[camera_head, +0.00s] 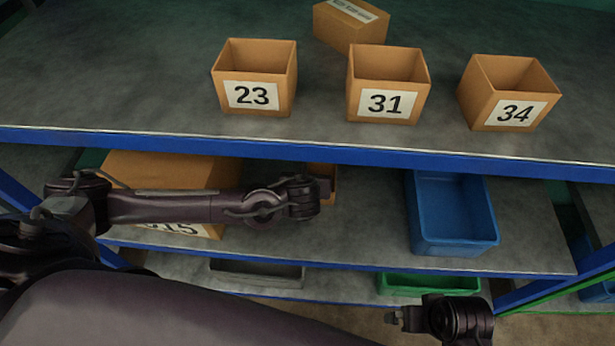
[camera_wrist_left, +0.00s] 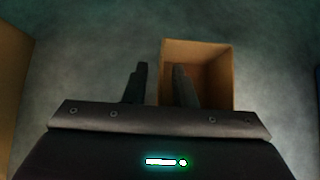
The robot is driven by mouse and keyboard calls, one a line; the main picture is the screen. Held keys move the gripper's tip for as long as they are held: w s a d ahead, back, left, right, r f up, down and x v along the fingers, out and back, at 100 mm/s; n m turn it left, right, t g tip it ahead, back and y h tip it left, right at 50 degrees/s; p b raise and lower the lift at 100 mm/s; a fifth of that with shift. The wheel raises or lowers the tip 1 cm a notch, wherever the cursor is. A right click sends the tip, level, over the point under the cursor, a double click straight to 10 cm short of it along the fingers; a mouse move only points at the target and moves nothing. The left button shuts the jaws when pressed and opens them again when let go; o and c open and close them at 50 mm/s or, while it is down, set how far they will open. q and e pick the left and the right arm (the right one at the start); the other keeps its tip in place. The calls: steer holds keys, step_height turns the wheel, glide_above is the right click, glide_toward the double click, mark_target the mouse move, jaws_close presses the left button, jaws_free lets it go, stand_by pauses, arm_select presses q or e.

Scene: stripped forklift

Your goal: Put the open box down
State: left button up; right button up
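A small open cardboard box (camera_wrist_left: 205,52) shows in the left wrist view, with the grey shelf surface around it. My left gripper (camera_wrist_left: 162,85) has one finger inside the box and the other outside, astride its left wall. The fingers stand apart, with a gap on both sides of the wall. In the head view my left gripper (camera_head: 322,188) is over the middle shelf (camera_head: 365,220) and hides most of this box (camera_head: 322,168). I cannot tell whether its base touches the shelf. My right gripper (camera_head: 398,318) is low at the bottom right; its fingers are unclear.
Open boxes 23 (camera_head: 253,95), 31 (camera_head: 386,102) and 34 (camera_head: 512,110) stand on the top shelf, with another box (camera_head: 350,25) behind. On the middle shelf are a large box (camera_head: 170,170) left and a blue bin (camera_head: 452,215) right. The blue shelf edge (camera_head: 300,151) overhangs.

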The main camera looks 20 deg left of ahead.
arm_select(q)
steer(key=shift+s+r, duration=0.1)
steer(key=shift+r, duration=0.2)
steer(key=v, duration=1.1)
steer(key=shift+s+d+r+p, duration=0.15)
steer(key=shift+s+r+p, duration=0.05)
steer(key=shift+s+p, duration=0.15)
arm_select(e)
steer(key=shift+s+d+r+g, duration=0.15)
steer(key=shift+s+d+g, duration=0.15)
steer(key=shift+d, duration=0.1)
